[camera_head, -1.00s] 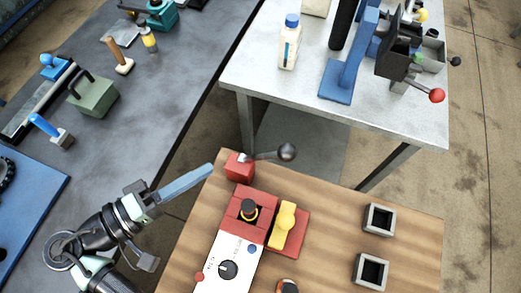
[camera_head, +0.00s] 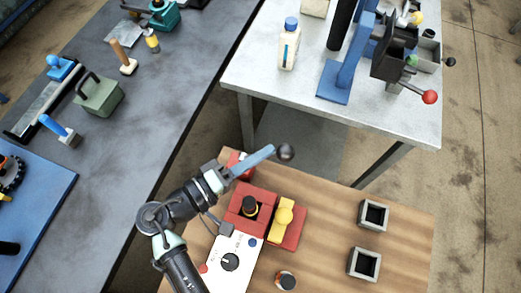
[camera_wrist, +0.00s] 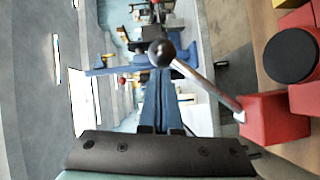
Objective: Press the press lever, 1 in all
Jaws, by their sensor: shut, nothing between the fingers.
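A lever (camera_wrist: 205,80) with a dark round knob (camera_head: 286,152) sticks out from a small red block (camera_wrist: 272,117) at the back corner of the wooden table. My gripper (camera_head: 270,149), with long blue fingers, is shut and empty. Its tips are right by the knob. In the wrist view the knob (camera_wrist: 161,52) shows just past the fingertips; I cannot tell whether they touch. In the head view my fingers hide most of the lever's rod and part of the red block. Another lever, with a red ball (camera_head: 429,97), is on the dark machine on the grey table.
The wooden table holds a red box with a black knob (camera_head: 250,206), a yellow switch (camera_head: 284,214), a white dial panel (camera_head: 232,259) and two square grey holders (camera_head: 373,215). The grey table carries a white bottle (camera_head: 289,45) and a blue stand (camera_head: 334,88).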

